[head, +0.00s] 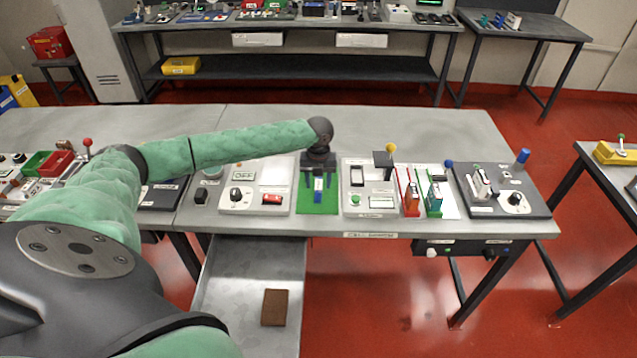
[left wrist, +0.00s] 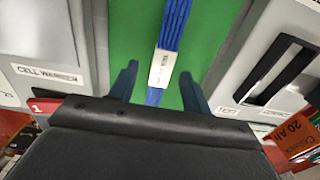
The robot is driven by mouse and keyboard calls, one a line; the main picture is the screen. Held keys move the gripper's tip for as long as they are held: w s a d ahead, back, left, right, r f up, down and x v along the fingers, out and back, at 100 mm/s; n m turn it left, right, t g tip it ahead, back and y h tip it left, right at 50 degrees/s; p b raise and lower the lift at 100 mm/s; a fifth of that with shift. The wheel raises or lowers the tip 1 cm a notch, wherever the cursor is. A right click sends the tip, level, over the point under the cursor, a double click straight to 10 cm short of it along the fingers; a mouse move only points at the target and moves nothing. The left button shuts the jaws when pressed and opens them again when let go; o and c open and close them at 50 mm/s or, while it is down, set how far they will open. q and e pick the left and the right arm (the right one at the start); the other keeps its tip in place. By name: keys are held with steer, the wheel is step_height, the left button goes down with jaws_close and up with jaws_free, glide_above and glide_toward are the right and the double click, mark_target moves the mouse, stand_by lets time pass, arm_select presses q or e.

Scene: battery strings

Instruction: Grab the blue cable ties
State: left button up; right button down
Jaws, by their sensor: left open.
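The blue cable ties (head: 318,184) lie as a narrow bundle on a green mat (head: 317,208) on the workbench. In the left wrist view the blue cable ties (left wrist: 174,22) run upright through the picture, with a white label band (left wrist: 163,68) around them. My left gripper (head: 318,180) is over the mat, pointing down. In the left wrist view my left gripper (left wrist: 158,82) has its two dark fingers apart, one on each side of the bundle, not visibly touching it. The height of the fingers above the mat is hard to tell. My right gripper is not in view.
Left of the mat is a grey panel (head: 233,207) with switches; right of it another panel (head: 369,209) with a yellow-knobbed lever. Red and green holders (head: 410,207) stand farther right. An open drawer (head: 230,290) below the bench holds a brown block (head: 275,307).

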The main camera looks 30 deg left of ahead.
arm_select(q)
steer(key=shift+f, duration=0.3)
jaws_close()
steer(key=shift+r, duration=0.1)
